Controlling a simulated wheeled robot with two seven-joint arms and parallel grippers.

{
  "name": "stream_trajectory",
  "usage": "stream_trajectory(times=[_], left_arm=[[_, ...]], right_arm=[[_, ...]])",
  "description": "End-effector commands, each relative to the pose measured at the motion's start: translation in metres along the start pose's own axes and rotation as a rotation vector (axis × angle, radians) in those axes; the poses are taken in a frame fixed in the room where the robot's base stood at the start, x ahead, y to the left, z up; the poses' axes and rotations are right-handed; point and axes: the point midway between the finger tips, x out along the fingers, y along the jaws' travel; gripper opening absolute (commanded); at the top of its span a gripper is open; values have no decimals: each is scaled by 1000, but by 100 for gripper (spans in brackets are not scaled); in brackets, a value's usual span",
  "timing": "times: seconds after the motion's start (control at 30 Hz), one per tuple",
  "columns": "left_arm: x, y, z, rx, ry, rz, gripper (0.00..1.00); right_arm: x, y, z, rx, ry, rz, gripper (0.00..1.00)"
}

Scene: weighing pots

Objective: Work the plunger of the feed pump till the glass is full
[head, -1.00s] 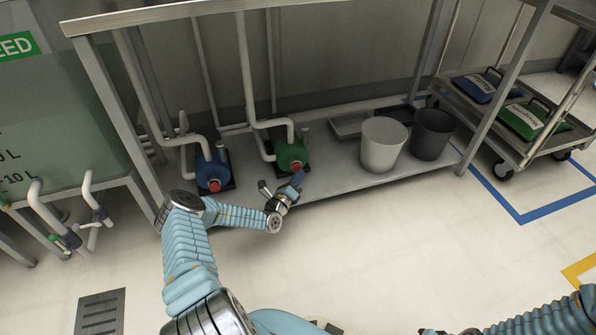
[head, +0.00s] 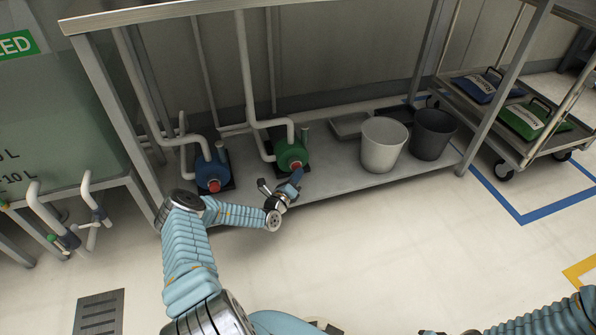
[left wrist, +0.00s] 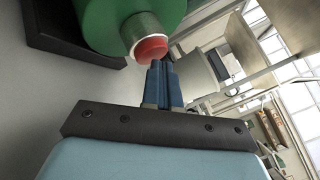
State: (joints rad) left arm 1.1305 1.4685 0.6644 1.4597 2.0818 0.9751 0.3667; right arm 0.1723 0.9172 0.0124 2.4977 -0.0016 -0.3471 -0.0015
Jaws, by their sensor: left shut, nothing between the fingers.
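A green pump (head: 291,153) with a red-ended plunger (head: 296,166) stands on the low shelf under the bench. In the left wrist view the pump body (left wrist: 100,22) fills the top left, with its red plunger end (left wrist: 151,49) in a pale collar. My left gripper (head: 297,176) is shut and empty, just in front of the red end. Its blue fingertips (left wrist: 161,66) show just below the red end; I cannot tell whether they touch it. A blue pump (head: 212,172) with a red end stands to the left. No glass can be made out. My right gripper is not clearly visible.
A pale bucket (head: 383,145) and a dark bucket (head: 432,134) stand on the shelf (head: 340,180) to the right. A trolley (head: 480,128) with labelled bags is further right. A greenish tank (head: 60,140) is at left. The front floor is clear.

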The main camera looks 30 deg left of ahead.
Motion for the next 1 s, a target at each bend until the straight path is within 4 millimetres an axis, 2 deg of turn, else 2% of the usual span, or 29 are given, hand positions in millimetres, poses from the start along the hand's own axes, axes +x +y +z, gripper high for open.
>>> stream_trajectory(times=[0.53, 1.0], left_arm=[[-16, -13, -9, -1, -1, 1, 0], [-20, -15, -13, -1, 0, 1, 0]], right_arm=[[-20, -8, 0, 0, 0, 0, 43], [-23, -9, 0, 0, 0, 0, 43]])
